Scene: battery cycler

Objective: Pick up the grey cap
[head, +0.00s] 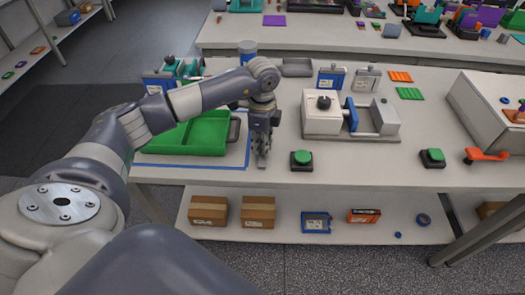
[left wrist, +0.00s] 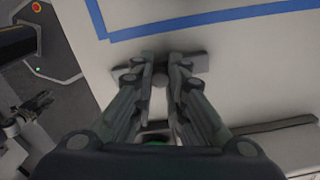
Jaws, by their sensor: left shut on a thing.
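My left gripper (head: 262,160) points down over the front part of the table, just right of the blue tape outline. In the left wrist view, its fingers (left wrist: 160,75) are shut on a small grey rounded thing, which I take as the grey cap (left wrist: 160,81). The fingers hide much of the cap. In the head view I cannot make the cap out from the grey fingertips. A dark gripper, apparently my right one (left wrist: 36,104), shows small at the left of the wrist view; its jaws are unclear.
A green tray (head: 190,139) lies left of the gripper inside blue tape (head: 190,165). A green button box (head: 301,160) stands close to its right. A grey fixture with a black knob (head: 322,122) is behind that. The table's front edge is near.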

